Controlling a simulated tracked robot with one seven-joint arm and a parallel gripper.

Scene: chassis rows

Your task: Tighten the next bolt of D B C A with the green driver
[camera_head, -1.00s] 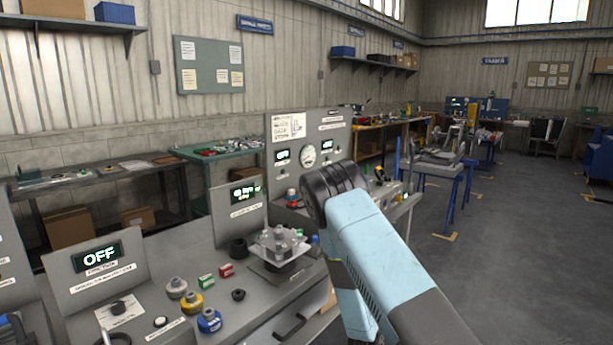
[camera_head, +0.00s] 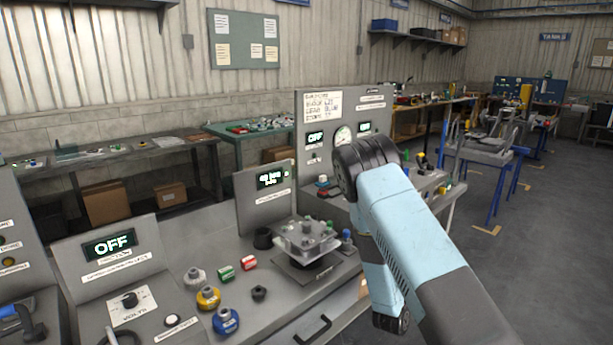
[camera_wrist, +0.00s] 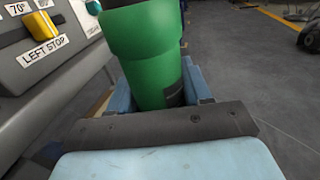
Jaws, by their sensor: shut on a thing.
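In the wrist view a green driver (camera_wrist: 150,55) stands between the fingers of my gripper (camera_wrist: 160,95), which is shut on it. In the head view the gripper and the driver are hidden behind my light-blue arm. The bolt fixture (camera_head: 306,238), a clear-topped block with several posts, sits on a dark square pad (camera_head: 304,272) on the bench, left of my arm. A display panel (camera_head: 266,200) stands behind it. The bolt letters and which bolts are tight are too small to tell.
Yellow (camera_head: 208,297), blue (camera_head: 226,320) and grey (camera_head: 194,277) knobbed parts stand left of the fixture, with a green block (camera_head: 226,273) and a red block (camera_head: 249,263). An OFF panel (camera_head: 108,245) is further left. In the wrist view a yellow knob (camera_wrist: 42,27) is beside a LEFT STOP label. Open floor lies at the right.

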